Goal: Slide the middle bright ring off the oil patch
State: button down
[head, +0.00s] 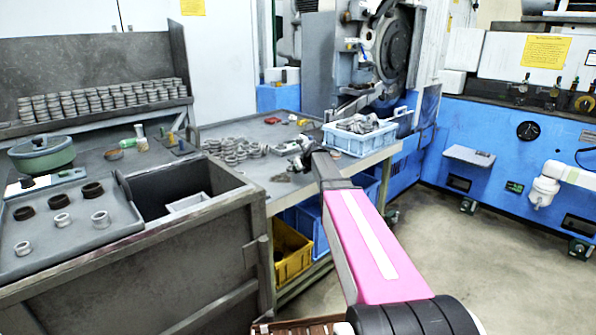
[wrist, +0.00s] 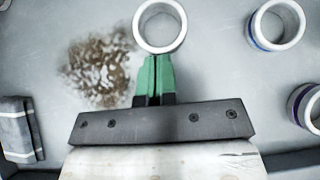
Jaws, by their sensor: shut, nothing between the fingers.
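In the wrist view, a bright ring (wrist: 140,40) lies flat on the grey tabletop, just beyond my fingertips. My gripper (wrist: 155,58) has green fingers pressed together and nothing between them; the tips are at the ring's near edge, and I cannot tell if they touch it. A brown, speckled oil patch (wrist: 98,72) lies left of the fingers and ring. The ring's left edge is close to the patch's right edge, with no clear overlap. In the head view my gripper (head: 299,161) is low over the table, and a small dark patch (head: 281,178) shows beside it.
Two more bright rings, one at the upper right (wrist: 253,24) and one at the right edge (wrist: 292,105), lie right of my gripper. A grey bundle (wrist: 18,130) lies at left. In the head view, many rings (head: 232,149) and a blue crate (head: 347,143) are on the table.

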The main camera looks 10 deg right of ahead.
jog(key=shift+w, duration=0.1)
jog(key=w+a, duration=0.2)
jog(key=w, duration=0.1)
jog(key=w+a, duration=0.2)
jog(key=w, duration=0.2)
jog(key=w+a, duration=0.2)
jog(key=w, duration=0.2)
jog(key=shift+a, duration=0.25)
